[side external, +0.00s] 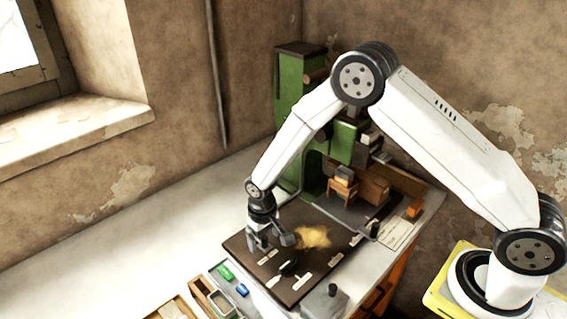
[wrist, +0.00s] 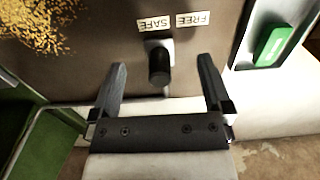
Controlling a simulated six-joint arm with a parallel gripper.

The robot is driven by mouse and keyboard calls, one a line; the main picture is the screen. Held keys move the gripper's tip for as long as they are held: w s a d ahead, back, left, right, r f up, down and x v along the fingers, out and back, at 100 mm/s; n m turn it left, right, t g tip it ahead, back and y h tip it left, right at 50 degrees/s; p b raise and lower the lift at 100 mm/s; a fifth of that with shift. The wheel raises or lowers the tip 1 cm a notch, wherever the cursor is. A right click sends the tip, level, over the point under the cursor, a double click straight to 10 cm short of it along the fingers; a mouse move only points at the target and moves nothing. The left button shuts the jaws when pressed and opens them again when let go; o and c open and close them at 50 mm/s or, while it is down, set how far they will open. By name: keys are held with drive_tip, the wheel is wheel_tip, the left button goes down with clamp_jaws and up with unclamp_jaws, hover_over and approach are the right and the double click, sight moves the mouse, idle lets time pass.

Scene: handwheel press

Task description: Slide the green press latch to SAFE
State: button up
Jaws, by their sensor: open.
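The green press (side external: 290,105) stands at the back. In the wrist view a short black knob (wrist: 159,65) rises from a small pale base on the dark board, close to two upside-down labels, SAFE (wrist: 156,23) and FREE (wrist: 194,20). The knob is nearer the SAFE label than the FREE one. My gripper (wrist: 162,68) is open, with one finger on each side of the knob and a visible gap to both. In the side view my gripper (side external: 271,244) points down over the board's left part; the knob cannot be made out there.
The dark board (side external: 240,243) carries a yellowish patch (side external: 313,237) and other small controls. A tray at the front holds green (side external: 225,272) and blue (side external: 242,290) pieces; the green piece (wrist: 272,46) also shows in the wrist view. The white bench left is clear.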

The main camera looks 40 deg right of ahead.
drive_tip(key=shift+r, duration=3.8)
drive_tip(key=shift+r, duration=0.1)
